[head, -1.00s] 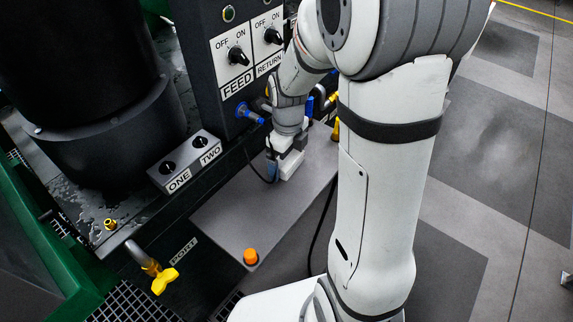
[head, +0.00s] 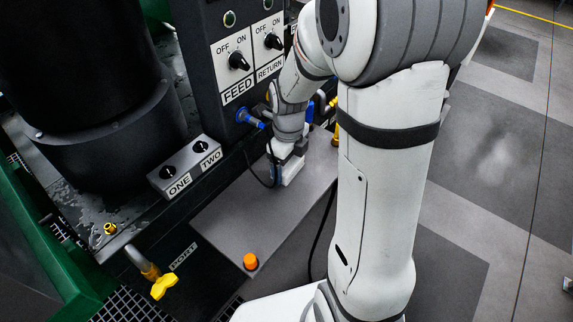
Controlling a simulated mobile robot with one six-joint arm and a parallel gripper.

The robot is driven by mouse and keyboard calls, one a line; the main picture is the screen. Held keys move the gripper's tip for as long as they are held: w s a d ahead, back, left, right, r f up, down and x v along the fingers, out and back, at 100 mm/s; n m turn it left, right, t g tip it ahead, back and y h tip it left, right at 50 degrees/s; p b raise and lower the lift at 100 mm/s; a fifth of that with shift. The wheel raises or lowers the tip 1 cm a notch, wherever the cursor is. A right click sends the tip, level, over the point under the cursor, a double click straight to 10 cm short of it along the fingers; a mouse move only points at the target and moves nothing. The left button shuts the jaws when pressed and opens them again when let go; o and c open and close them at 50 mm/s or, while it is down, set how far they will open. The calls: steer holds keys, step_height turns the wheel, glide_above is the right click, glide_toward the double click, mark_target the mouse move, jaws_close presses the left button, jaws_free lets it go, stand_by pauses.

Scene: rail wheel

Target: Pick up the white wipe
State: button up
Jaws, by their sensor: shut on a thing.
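My gripper (head: 281,171) is low over the far part of the grey plate, in front of the black control box. It is seen from behind and above, and my own arm fills much of the view to the right. A small white piece, which looks like the white wipe (head: 293,171), shows at the gripper's jaws. The jaws are shut on it. Its lower edge is at or just above the plate; I cannot tell if it touches.
The grey plate (head: 230,218) is bare apart from an orange cap (head: 250,261) at its near end. Left are the ONE/TWO switch box (head: 184,167), a yellow valve handle (head: 164,286) and the black tank (head: 100,140). The FEED/RETURN panel (head: 245,60) stands behind, with a blue fitting (head: 249,116).

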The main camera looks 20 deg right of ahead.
mark_target(289, 163)
steer(key=shift+s+d+r+p, duration=0.1)
steer(key=shift+s+r+p, duration=0.05)
steer(key=shift+r+p, duration=0.3)
step_height(289, 163, up, 7)
steer(key=shift+f+p, duration=0.15)
steer(key=shift+p, duration=0.8)
steer(key=s+d, duration=1.1)
steer(key=s, duration=0.4)
steer(key=shift+s+d+f+p, duration=0.3)
steer(key=shift+s+f+p, duration=0.05)
steer(key=shift+s+p, duration=0.05)
steer(key=o, duration=0.5)
steer(key=shift+c, duration=0.2)
steer(key=c, duration=0.4)
